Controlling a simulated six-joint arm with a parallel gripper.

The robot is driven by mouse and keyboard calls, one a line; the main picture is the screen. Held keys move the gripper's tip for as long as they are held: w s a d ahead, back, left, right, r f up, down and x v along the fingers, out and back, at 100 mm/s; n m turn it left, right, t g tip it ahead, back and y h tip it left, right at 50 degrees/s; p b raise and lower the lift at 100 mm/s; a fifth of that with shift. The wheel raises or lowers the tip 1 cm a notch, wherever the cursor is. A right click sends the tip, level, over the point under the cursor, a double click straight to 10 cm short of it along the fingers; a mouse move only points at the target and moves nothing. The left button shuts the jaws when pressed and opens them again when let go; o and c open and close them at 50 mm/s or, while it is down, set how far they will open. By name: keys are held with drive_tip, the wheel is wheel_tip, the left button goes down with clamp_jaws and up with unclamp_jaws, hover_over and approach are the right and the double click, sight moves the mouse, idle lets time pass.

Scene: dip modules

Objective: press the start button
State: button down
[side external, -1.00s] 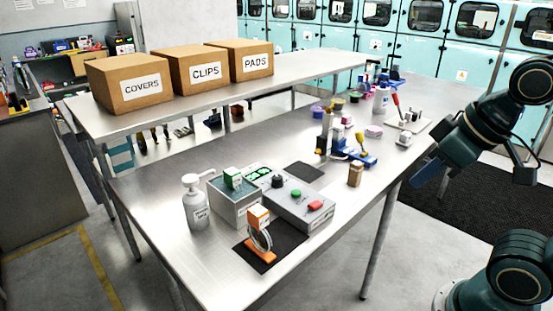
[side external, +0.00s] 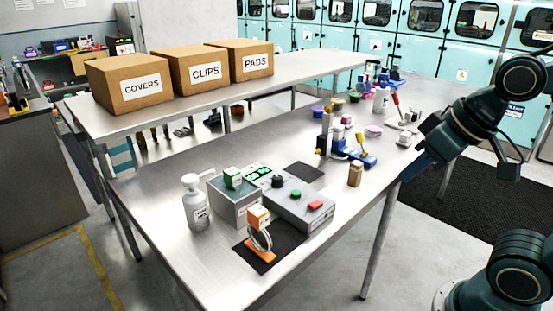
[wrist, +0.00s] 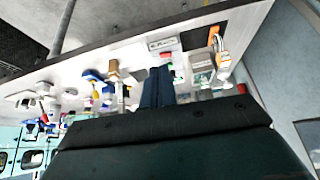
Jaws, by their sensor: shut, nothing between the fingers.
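A grey control box (side external: 290,206) stands on the metal table. Its top carries a green button (side external: 296,194), a red button (side external: 316,205) and a black knob (side external: 277,182). I cannot read which button is marked start. My gripper (side external: 406,174) is at the table's right edge, well to the right of the box and apart from it. In the wrist view my gripper's fingers (wrist: 159,73) are together and empty. The control box (wrist: 163,44) shows just beyond their tips there, with the red button (wrist: 166,55) close to them in the picture.
Several small items crowd the far end; the front left is clear.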

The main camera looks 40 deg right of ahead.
drive_tip(key=w+f+m+t, duration=0.1)
drive_tip(key=w+m+t, duration=0.15)
drive_tip(key=w, duration=1.05)
drive_tip(key=m+y, duration=0.1)
drive_tip(key=m, duration=0.4)
hover_over(300, 194)
drive_tip(key=shift+t, duration=0.45)
wheel_tip(300, 194, down, 5)
drive_tip(key=shift+r, duration=0.2)
drive_tip(key=shift+f, duration=0.15)
drive_tip(key=shift+f, duration=4.25)
drive_tip(key=shift+f, duration=0.9)
drive_tip(key=shift+r, duration=0.85)
